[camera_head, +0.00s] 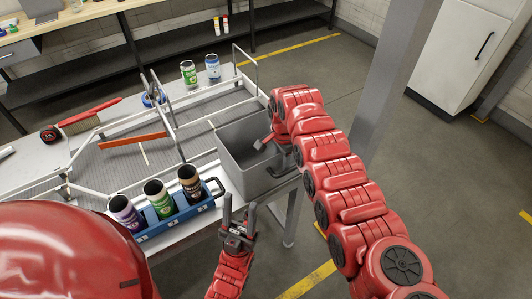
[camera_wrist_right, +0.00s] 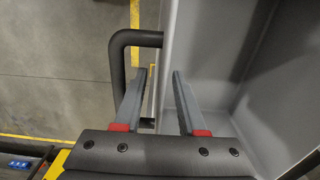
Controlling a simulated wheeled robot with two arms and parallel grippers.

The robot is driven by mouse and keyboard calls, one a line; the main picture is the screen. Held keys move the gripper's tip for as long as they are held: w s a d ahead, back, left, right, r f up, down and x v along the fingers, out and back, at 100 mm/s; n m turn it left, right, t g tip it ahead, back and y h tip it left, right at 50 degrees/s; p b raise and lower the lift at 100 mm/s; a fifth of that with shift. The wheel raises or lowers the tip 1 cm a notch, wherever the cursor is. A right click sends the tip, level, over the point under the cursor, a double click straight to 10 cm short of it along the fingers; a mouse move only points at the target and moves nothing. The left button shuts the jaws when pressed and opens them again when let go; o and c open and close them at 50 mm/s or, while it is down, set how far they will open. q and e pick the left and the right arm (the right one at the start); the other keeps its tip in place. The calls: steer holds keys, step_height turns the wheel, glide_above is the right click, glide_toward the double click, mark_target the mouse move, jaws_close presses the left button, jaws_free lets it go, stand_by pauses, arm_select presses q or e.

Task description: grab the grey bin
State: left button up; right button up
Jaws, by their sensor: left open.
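The grey bin (camera_head: 264,182) stands at the right end of the table in the head view, open side up and apparently empty. Its wall (camera_wrist_right: 205,50) and a dark bar handle (camera_wrist_right: 128,38) show in the right wrist view. My right gripper (camera_wrist_right: 155,100) is open at the bin's handle side, fingers apart. The left finger in that view overlaps the handle, and the other is over the bin's side. In the head view, my right gripper (camera_head: 268,141) is partly hidden by its own arm. My left gripper (camera_head: 238,216) is open and empty, in front of the bin.
A blue carrier (camera_head: 170,226) with three cans stands left of the bin. A white frame rack (camera_head: 110,170) fills the table behind it. Two cans (camera_head: 189,72) stand at the back. A grey post (camera_head: 395,85) rises behind my right arm.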

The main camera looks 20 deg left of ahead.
jaws_close()
stand_by(1.4)
